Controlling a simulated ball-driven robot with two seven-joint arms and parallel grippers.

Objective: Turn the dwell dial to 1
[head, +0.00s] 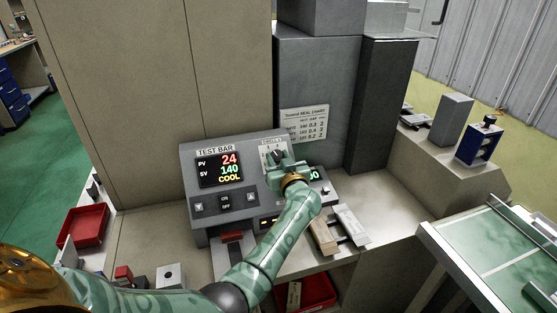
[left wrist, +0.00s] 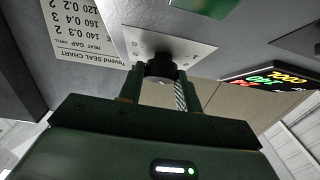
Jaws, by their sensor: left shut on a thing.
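The dwell dial is a dark round knob on a pale plate on the sloped grey control panel (head: 190,165), right of the test bar display. In the left wrist view the dwell dial (left wrist: 162,68) stands out from its plate (left wrist: 185,43). My left gripper (head: 279,158) reaches the panel from the front. In the left wrist view its two fingers (left wrist: 160,83) are on either side of the dial, shut on it. The gripper covers most of the dial in the head view, and I cannot read its setting. My right gripper is not in view.
The test bar display (head: 220,169) reads PV 24, SV 140, COOL. A seal chart (head: 304,123) is on the grey housing behind. Buttons (head: 226,202) sit below the display. A red tray (head: 84,226) lies at left. A green-topped table (head: 490,255) stands at right.

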